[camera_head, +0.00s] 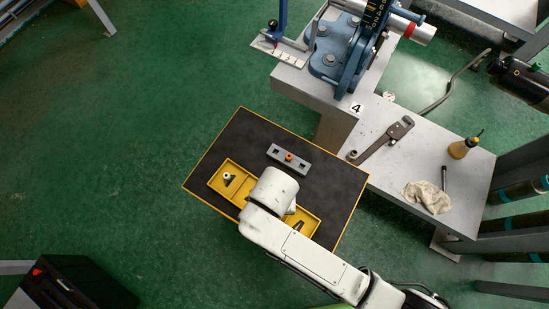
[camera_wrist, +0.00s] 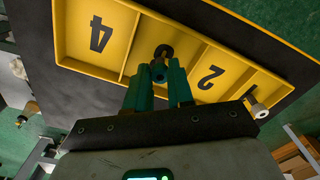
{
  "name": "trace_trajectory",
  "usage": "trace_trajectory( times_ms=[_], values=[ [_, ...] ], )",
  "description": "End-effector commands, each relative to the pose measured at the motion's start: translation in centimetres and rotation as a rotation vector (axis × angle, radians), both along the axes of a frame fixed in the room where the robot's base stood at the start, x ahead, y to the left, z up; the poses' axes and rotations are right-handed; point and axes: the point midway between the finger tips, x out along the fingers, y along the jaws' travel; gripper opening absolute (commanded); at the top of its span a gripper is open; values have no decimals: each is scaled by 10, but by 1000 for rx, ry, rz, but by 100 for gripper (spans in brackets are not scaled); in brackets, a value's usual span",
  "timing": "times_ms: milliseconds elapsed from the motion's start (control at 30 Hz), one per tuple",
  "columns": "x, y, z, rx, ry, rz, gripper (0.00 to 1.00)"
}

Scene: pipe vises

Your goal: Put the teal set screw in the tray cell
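The yellow tray (camera_head: 246,199) lies on a dark mat, partly hidden by my arm in the head view. In the wrist view the tray (camera_wrist: 128,63) shows several cells, with the numbers 4 and 2 readable. My gripper (camera_wrist: 158,75) points at a cell between those two, whose number is partly covered. The teal set screw (camera_wrist: 157,72) sits between the fingertips, its dark socket end showing. The fingers appear closed on it. It is over the cell; I cannot tell whether it touches the floor. The head view hides my gripper and the screw behind my white wrist.
A silver part (camera_head: 227,176) is at the tray's left end; it also shows in the wrist view (camera_wrist: 258,109). A grey block (camera_head: 290,160) with an orange piece stands behind the tray. A bench (camera_head: 405,165) with a wrench and a blue vise (camera_head: 345,45) are right and behind.

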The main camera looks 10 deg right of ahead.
Motion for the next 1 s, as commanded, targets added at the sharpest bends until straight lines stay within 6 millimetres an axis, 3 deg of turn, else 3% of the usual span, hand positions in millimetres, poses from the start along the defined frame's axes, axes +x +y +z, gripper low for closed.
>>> trace_trajectory(
  times_ms=[233, 567, 1000],
  values=[
    [0, 0, 0, 0, 0, 0, 45],
    [0, 0, 5, 0, -1, 1, 45],
    [1, 0, 87, 3, -1, -4, 45]
  ],
)
